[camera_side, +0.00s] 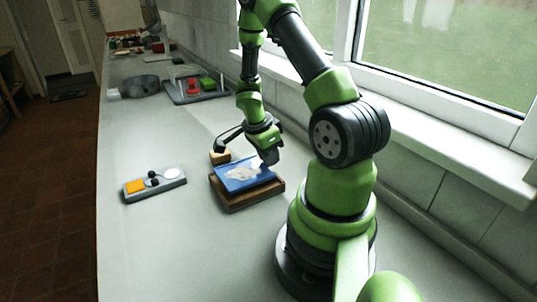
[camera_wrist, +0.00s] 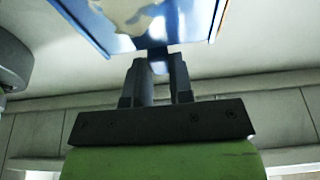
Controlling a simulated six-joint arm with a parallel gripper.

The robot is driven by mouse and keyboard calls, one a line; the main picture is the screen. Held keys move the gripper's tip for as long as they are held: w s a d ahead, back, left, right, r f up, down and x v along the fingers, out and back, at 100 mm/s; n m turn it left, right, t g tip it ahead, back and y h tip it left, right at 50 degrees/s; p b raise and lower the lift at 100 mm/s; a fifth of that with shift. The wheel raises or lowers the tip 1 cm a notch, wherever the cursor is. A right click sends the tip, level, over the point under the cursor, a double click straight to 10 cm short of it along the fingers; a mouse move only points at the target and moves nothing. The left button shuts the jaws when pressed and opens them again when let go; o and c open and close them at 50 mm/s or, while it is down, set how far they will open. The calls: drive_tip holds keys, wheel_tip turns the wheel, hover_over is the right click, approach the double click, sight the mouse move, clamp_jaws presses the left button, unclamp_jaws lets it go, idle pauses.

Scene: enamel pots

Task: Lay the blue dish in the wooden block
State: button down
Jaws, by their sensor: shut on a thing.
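The blue dish (camera_side: 240,176), with a pale patch on its face, is at the wooden block (camera_side: 247,202) in the side view. It lies tilted over the top of the block; I cannot tell whether it rests fully in it. My gripper (camera_side: 270,158) is at the dish's far right edge, with its fingers shut on that edge. In the wrist view the fingers (camera_wrist: 158,62) meet the rim of the dish (camera_wrist: 165,22). A thin strip of wood shows beside the dish there. The inside of the block is mostly hidden under the dish.
A grey tray (camera_side: 155,187) with an orange square and a white disc lies to the left. A small wooden piece (camera_side: 220,157) stands just behind the block. A dark tray (camera_side: 195,92) with red and green things and a grey object (camera_side: 139,86) are further back. The window wall borders the right.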

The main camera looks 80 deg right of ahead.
drive_tip(key=shift+f, duration=0.8)
drive_tip(key=c, duration=0.9)
unclamp_jaws()
drive_tip(key=w+a+r+n+t, duration=0.1)
drive_tip(key=w+a+r+n, duration=0.2)
drive_tip(key=r, duration=0.6)
drive_tip(key=w+a+r+n+t, duration=0.1)
drive_tip(key=a+r+n+t, duration=0.15)
drive_tip(key=a+r, duration=0.4)
drive_tip(key=s+a+r+n+t+y, duration=0.1)
drive_tip(key=s+a+r+n+t, duration=0.1)
drive_tip(key=a+r+n, duration=0.2)
drive_tip(key=s+a+r+n+t+y, duration=0.2)
drive_tip(key=a+r+n, duration=0.2)
drive_tip(key=n, duration=0.3)
drive_tip(key=s+a+r+n+t+y, duration=0.1)
drive_tip(key=s+a+r+n+t, duration=0.1)
drive_tip(key=a+r+n, duration=0.2)
drive_tip(key=shift+a+n, duration=1.05)
drive_tip(key=shift+a, duration=0.3)
